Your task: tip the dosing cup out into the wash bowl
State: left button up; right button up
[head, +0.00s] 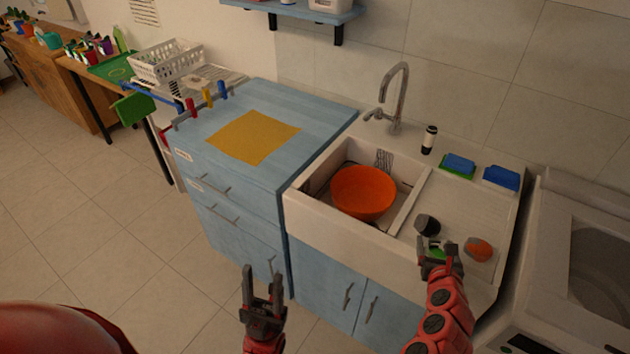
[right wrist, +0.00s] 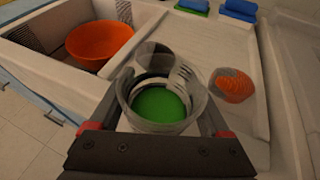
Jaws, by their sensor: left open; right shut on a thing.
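The dosing cup (right wrist: 160,105) is a clear cup, green at the bottom, seen from above between the fingers in the right wrist view. My right gripper (head: 438,256) is shut on it, over the front of the drainboard. In the head view only a bit of green shows at the fingers. The wash bowl (head: 364,192) is orange and sits in the sink basin, left of the right gripper. It also shows at the upper left of the right wrist view (right wrist: 98,43). My left gripper (head: 262,290) is open and empty, in front of the blue cabinet.
The white sink (head: 330,230) has a tap (head: 399,95) at its back. On the drainboard are a dark round item (head: 427,225), an orange item (head: 478,249) and blue sponges (head: 501,178). A dark bottle (head: 429,139) stands behind. A yellow mat (head: 253,136) lies on the cabinet.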

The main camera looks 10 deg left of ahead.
aim_at(364, 194)
jog(key=i+j+u, duration=0.1)
jog(key=u, duration=0.3)
jog(key=j+u, duration=0.1)
jog(key=u, duration=0.3)
jog(key=i+u, duration=0.15)
jog(key=u, duration=0.3)
jog(key=i+j, duration=0.15)
jog(key=i, duration=0.35)
jog(key=i+z, duration=0.1)
jog(key=z, duration=0.4)
jog(key=i+j+z, duration=0.1)
jog(key=z, duration=0.35)
jog(key=i+j+z, duration=0.1)
jog(key=z, duration=0.4)
jog(key=j+z, duration=0.15)
jog(key=z, duration=0.3)
